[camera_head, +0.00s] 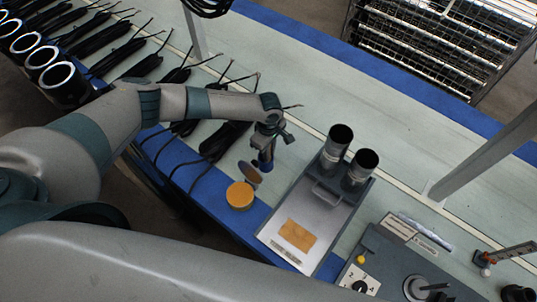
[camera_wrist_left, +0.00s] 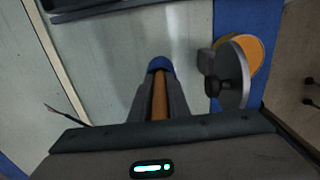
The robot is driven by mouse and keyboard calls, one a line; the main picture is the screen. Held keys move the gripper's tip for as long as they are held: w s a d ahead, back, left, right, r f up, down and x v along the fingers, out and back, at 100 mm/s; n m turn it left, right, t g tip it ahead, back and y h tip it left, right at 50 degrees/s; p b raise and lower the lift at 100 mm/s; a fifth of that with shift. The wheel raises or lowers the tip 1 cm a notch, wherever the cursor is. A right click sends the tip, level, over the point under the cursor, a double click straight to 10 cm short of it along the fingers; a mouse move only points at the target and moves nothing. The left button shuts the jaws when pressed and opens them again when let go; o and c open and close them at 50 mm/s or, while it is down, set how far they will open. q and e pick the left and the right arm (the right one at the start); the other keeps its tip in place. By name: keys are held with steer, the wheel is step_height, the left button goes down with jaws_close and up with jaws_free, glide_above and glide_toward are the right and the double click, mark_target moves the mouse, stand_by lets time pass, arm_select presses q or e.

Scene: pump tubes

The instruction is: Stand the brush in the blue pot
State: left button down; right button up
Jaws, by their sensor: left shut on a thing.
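My left gripper (camera_head: 268,140) is above the light bench top and points down. It is shut on the brown handle of the brush (camera_wrist_left: 160,98), which runs between the fingers in the wrist view. The small blue pot (camera_head: 266,160) shows directly below the gripper in the head view. In the wrist view the blue pot (camera_wrist_left: 159,64) is at the far end of the handle, in line with it. The bristles are hidden. I cannot tell whether the brush end is inside the pot or just above it. My right gripper is out of view.
An orange round tin (camera_head: 240,195) and a tilted grey disc (camera_head: 250,173) with a dark knob sit close beside the pot. A grey tray (camera_head: 272,228) with two dark-topped cylinders stands to the right. Black cable bundles (camera_head: 222,143) lie to the left.

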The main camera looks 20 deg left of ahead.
arm_select(q)
steer(key=shift+f, duration=0.25)
steer(key=c, duration=1.7)
jaws_free()
